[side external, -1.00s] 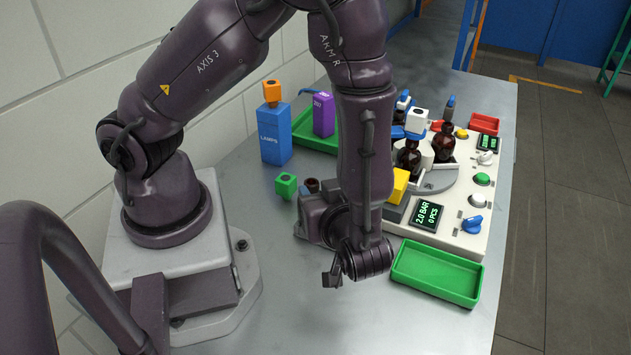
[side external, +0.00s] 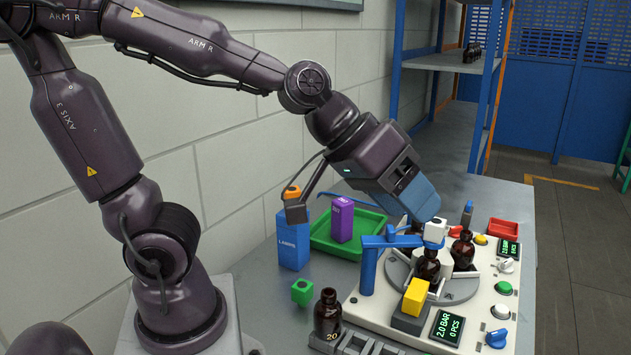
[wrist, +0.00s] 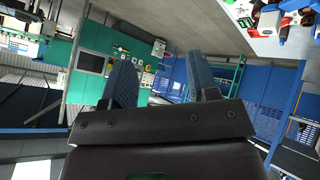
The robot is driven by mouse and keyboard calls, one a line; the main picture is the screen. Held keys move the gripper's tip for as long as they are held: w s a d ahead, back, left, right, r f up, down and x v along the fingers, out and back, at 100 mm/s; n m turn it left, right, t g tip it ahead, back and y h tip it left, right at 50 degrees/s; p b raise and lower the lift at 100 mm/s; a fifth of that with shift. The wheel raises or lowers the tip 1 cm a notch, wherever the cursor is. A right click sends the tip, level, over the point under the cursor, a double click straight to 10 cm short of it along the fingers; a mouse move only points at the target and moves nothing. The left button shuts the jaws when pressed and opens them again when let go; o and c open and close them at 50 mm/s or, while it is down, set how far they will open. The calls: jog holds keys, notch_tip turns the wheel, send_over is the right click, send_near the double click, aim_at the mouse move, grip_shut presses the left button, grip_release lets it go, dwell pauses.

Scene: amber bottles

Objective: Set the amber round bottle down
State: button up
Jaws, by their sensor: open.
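Two more amber bottles stand at the turntable, one in front (side external: 428,266) and one to the right (side external: 462,251). My gripper (side external: 418,204) is raised above the back of the turntable, its blue fingers pointing down and right. In the wrist view its two dark blue fingers (wrist: 162,75) are apart with nothing between them. No bottle is held. Part of the turntable's back is hidden behind the gripper and a white block.
A blue swing arm (side external: 367,268) and a yellow block (side external: 415,297) stand near the turntable (side external: 458,291). A green tray (side external: 320,235) with a purple box (side external: 343,220), a blue LAMPS box (side external: 293,242) and a green cube (side external: 302,291) are left. A red tray (side external: 503,228) is behind right.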

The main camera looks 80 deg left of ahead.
jog(key=s+a+m+g+y, duration=0.2)
jog(key=s+a+y, duration=0.1)
jog(key=s+a, duration=0.4)
jog(key=shift+s+a+g, duration=0.2)
jog(key=shift+s+g, duration=0.1)
jog(key=shift+s, duration=0.7)
